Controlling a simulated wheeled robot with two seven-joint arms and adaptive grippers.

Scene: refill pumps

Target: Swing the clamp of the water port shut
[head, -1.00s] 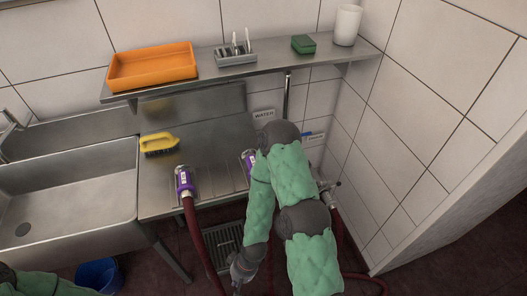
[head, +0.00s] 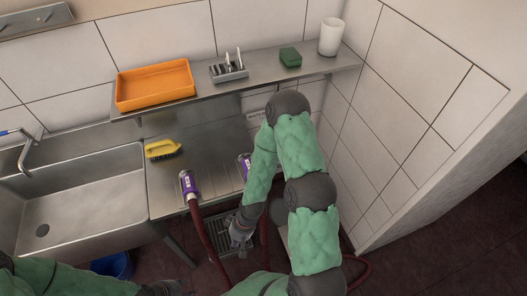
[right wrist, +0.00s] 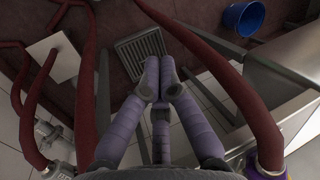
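The water port and its clamp cannot be made out in the head view; my right arm covers the area below the partly hidden wall label (head: 255,118). In the right wrist view, grey metal fittings (right wrist: 50,132) with hoses stand at the left edge; I cannot tell whether they are the water port. My right gripper (head: 241,232) points down over the floor grate, in front of the steel counter. In the right wrist view its fingers (right wrist: 159,78) are together with nothing between them. Of my left arm only a part shows at the bottom left; its gripper is out of view.
Two dark red hoses with purple-collared ends (head: 189,184) (head: 244,163) lie at the steel counter (head: 165,203). A yellow brush (head: 162,149) lies near the sink (head: 80,195). The shelf (head: 200,98) bears an orange tray (head: 155,86). A blue bucket (right wrist: 244,18) and floor grate (right wrist: 140,52) are below.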

